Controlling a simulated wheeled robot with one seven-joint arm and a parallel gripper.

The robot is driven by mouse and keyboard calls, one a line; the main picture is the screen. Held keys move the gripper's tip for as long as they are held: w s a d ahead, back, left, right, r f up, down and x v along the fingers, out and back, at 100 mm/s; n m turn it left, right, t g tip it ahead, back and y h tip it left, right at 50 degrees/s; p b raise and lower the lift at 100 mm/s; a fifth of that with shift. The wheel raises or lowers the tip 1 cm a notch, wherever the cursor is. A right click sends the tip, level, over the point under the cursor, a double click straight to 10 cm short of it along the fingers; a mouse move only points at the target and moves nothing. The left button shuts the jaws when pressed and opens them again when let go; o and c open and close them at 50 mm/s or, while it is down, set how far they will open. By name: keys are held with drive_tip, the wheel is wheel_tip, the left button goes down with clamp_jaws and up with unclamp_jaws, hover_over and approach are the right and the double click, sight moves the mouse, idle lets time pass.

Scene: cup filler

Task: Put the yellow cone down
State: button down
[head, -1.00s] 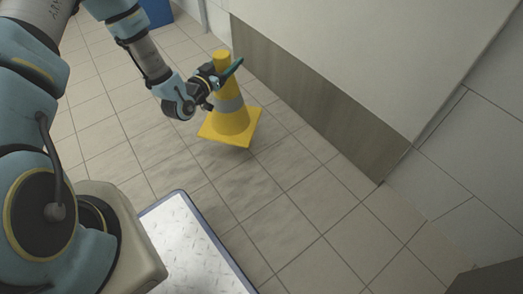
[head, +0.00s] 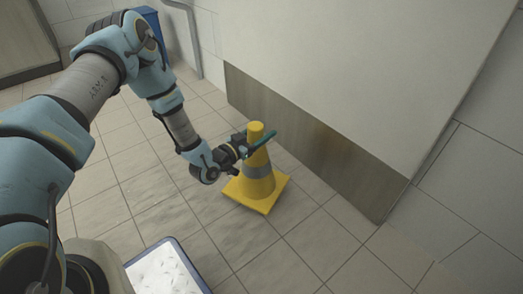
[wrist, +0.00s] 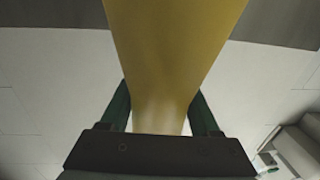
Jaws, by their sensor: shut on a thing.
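The yellow cone (head: 257,187) stands upright in the head view, with a grey band around its middle and a square yellow base. It is close to the wall, and its base looks to be at the floor; I cannot tell whether it touches. My gripper (head: 257,143) is shut on the cone's upper part, just below its top. In the wrist view the cone (wrist: 172,60) fills the middle, between the two green fingers of my gripper (wrist: 160,112). The cone's base is out of the wrist view.
The tiled floor (head: 300,250) is clear in front and to the right of the cone. A wall with a brown lower panel (head: 310,150) runs behind it. A metal plate with a blue edge (head: 165,270) is at the bottom. A blue object (head: 147,15) stands at the back.

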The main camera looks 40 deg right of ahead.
sight(256, 160)
drive_tip(key=shift+f+b, duration=0.75)
drive_tip(key=shift+f, duration=1.3)
drive_tip(key=shift+f, duration=0.25)
drive_tip(key=shift+c, duration=0.6)
unclamp_jaws()
